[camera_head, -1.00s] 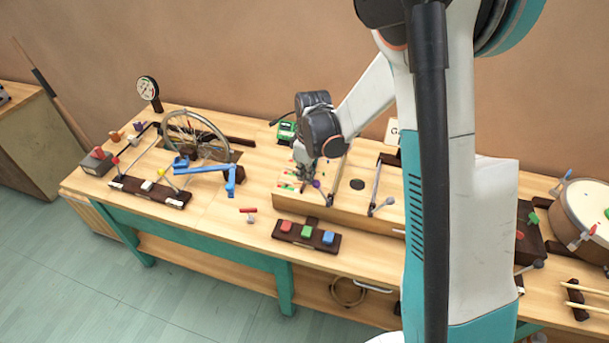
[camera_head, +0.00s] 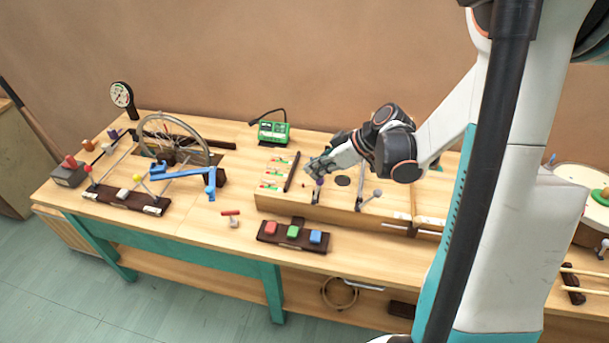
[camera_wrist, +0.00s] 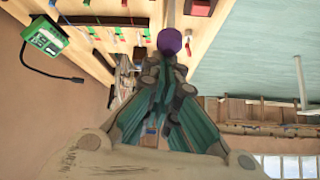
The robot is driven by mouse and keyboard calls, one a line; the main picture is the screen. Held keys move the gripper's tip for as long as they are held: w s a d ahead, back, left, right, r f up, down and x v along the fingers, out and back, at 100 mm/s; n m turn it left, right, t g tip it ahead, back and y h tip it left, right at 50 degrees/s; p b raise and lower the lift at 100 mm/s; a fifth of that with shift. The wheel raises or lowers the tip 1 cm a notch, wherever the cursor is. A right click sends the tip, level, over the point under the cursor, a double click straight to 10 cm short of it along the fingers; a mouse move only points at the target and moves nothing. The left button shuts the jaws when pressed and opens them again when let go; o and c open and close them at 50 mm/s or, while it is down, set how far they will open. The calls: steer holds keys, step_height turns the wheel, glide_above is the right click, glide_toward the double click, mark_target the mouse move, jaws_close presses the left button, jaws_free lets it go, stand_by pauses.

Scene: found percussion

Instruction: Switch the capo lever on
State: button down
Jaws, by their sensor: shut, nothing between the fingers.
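A lever with a purple knob (camera_head: 319,182) stands on the long wooden box (camera_head: 285,207); I take it as the capo lever, though no label on it is readable. In the wrist view the purple knob (camera_wrist: 170,41) is just beyond my fingertips, with its bar behind it. My gripper (camera_head: 310,170) is shut and empty, close beside the knob; I cannot tell whether it touches. It also shows in the wrist view (camera_wrist: 166,68). A second lever with a grey knob (camera_head: 377,194) stands to the right on the box.
Colored pegs (camera_head: 272,174) line the box's left end. A green device (camera_head: 274,132) sits behind it. A block with red, green and blue buttons (camera_head: 293,232) lies in front.

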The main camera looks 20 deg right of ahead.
steer(key=shift+s+d+f+t+y+b, duration=0.2)
steer(key=shift+s+d+t+y+b, duration=0.15)
steer(key=shift+s+d+y+b, duration=0.35)
steer(key=shift+s+d+f+t+y+b, duration=0.2)
steer(key=shift+s+d+t+y+b, duration=0.2)
steer(key=shift+d+b, duration=0.55)
steer(key=shift+s, duration=0.15)
steer(key=shift+w+a+r+p, duration=0.45)
steer(key=shift+w+r, duration=0.1)
steer(key=shift+r, duration=0.1)
steer(key=shift+w+a+r+p, duration=0.45)
steer(key=shift+w+r, duration=0.1)
steer(key=shift+r, duration=0.05)
steer(key=p+v, duration=0.2)
steer(key=v, duration=0.7)
steer(key=shift+s+d+p, duration=0.3)
steer(key=shift+d+p, duration=0.05)
steer(key=shift+d, duration=0.1)
